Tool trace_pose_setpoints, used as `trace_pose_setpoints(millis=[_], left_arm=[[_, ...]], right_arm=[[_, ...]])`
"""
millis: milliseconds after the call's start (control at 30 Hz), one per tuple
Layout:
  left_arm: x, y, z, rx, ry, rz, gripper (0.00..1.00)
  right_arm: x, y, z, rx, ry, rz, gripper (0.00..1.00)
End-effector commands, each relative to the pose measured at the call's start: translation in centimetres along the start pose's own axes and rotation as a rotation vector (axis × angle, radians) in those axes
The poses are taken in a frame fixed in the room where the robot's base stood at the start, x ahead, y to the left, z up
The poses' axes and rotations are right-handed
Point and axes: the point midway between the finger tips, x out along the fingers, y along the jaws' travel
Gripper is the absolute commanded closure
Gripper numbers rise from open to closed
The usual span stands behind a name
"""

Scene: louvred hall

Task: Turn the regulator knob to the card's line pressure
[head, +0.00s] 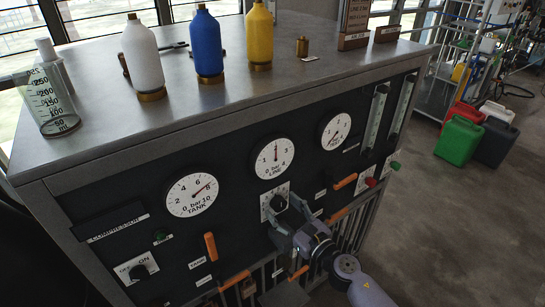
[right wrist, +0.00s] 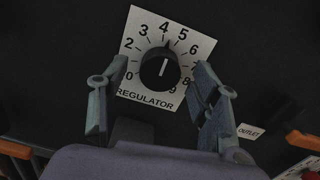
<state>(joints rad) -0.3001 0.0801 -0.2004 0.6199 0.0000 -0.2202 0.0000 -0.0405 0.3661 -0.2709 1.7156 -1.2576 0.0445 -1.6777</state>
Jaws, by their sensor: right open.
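The regulator knob (right wrist: 160,68) is round and black on a white plate (right wrist: 133,45) numbered 0 to 9. Its white line points up, roughly between 4 and 5. In the head view, the knob (head: 278,203) sits below the LINE gauge (head: 274,158), whose needle points nearly straight up. My right gripper (head: 285,217) is open in front of it; in the right wrist view, the fingers (right wrist: 160,75) stand either side of the knob, with no clear contact. The brown card (head: 354,24) on the cabinet top is cut off above, its text too small to read surely. My left gripper is not in view.
The panel also has a TANK gauge (head: 191,195), another gauge (head: 335,131), an on/off switch (head: 140,272) and orange levers (head: 210,246). White (head: 142,60), blue (head: 206,45) and yellow (head: 259,35) bottles stand on top. Floor at right is clear near coloured cans (head: 459,140).

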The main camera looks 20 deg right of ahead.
Motion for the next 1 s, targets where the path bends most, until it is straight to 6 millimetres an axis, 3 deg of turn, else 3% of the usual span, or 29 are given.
trace_pose_setpoints(millis=[433,1000], left_arm=[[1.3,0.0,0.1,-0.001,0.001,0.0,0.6],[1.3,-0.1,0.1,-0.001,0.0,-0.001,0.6]], right_arm=[[-5.3,0.0,-0.2,0.0,0.001,0.0,0.43],[-6.7,0.1,0.0,0.004,0.001,-0.001,0.43]])
